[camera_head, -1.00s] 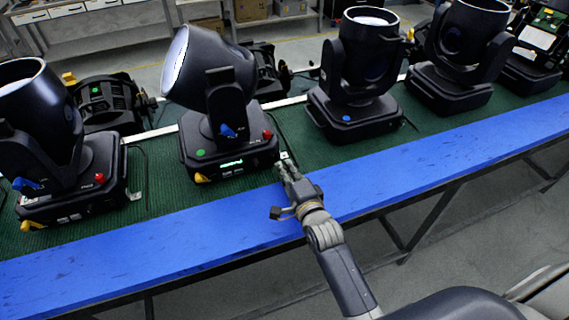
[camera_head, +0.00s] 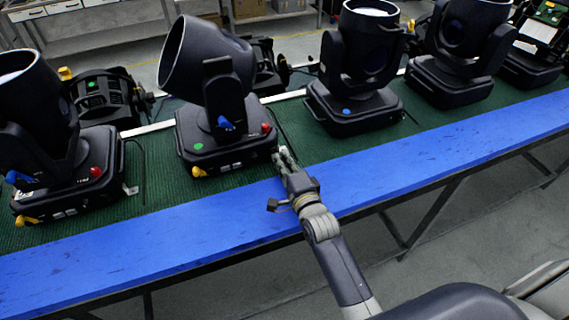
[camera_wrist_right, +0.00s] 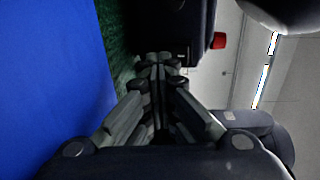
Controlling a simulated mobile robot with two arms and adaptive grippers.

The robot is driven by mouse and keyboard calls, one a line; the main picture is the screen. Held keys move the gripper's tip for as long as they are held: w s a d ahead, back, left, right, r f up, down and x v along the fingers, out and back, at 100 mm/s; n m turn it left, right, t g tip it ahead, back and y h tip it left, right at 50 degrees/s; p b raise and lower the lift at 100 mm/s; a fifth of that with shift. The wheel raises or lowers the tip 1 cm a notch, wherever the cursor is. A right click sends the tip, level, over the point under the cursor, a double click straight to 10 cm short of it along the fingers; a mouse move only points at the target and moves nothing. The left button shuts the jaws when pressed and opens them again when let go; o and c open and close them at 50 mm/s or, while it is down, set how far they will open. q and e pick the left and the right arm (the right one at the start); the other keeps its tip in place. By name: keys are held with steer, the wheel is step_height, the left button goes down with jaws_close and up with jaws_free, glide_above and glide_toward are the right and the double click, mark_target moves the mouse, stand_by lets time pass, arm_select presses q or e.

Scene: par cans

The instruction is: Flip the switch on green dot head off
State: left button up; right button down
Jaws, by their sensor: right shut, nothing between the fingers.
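The green dot head (camera_head: 208,80) is a black moving-head light with a green dot on its base, a blue knob, a red knob and a yellow knob. Its base (camera_head: 225,142) stands on the green mat. My right gripper (camera_head: 281,156) is shut and empty at the front right corner of this base. In the right wrist view my shut fingertips (camera_wrist_right: 158,62) point at the base's side, close to it, and the red knob (camera_wrist_right: 219,40) shows to the right. I cannot tell whether they touch. The switch itself is not discernible. My left gripper is not in view.
A blue board (camera_head: 400,165) runs along the table's front edge. Another black head (camera_head: 65,170) stands to the left, and one with a blue dot (camera_head: 355,100) to the right.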

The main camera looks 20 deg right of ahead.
steer(key=s, duration=0.8)
steer(key=s+r, duration=0.1)
steer(key=s, duration=0.3)
steer(key=shift+d, duration=0.2)
steer(key=shift+f, duration=0.15)
